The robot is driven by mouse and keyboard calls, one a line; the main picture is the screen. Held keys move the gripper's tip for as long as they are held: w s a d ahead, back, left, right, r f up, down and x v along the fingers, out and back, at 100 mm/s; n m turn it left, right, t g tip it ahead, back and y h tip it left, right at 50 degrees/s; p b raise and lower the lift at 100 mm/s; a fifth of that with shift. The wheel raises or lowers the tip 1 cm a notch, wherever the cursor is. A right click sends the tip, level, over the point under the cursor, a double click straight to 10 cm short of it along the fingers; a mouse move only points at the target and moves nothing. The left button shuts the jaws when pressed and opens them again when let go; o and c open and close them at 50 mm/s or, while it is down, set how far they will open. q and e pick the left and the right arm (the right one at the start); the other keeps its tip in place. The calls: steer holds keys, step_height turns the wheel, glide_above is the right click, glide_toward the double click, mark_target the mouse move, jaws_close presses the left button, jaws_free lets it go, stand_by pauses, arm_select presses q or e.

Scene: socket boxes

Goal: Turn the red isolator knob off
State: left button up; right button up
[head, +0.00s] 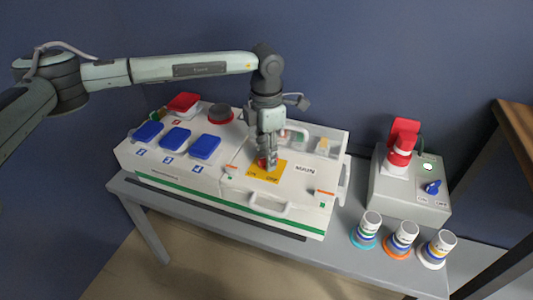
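The red isolator knob (262,163) sits on a yellow plate (257,175) with printed position labels, on the white box. Only a small red part of it shows, because my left gripper (268,164) covers the rest. My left gripper points down from above, with its fingertips at the knob. I cannot tell whether the fingers are closed on it or only around it. The knob's turn position is hidden. My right gripper is not in view.
The white box (170,181) carries blue-lidded sockets (206,147), a red-lidded socket (183,102) and a handle (268,206). At right, a grey box (414,205) has a red plug (400,153) and blue knob (433,187). Three plugs (403,236) stand in front.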

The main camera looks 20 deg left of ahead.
arm_select(q)
jaws_close()
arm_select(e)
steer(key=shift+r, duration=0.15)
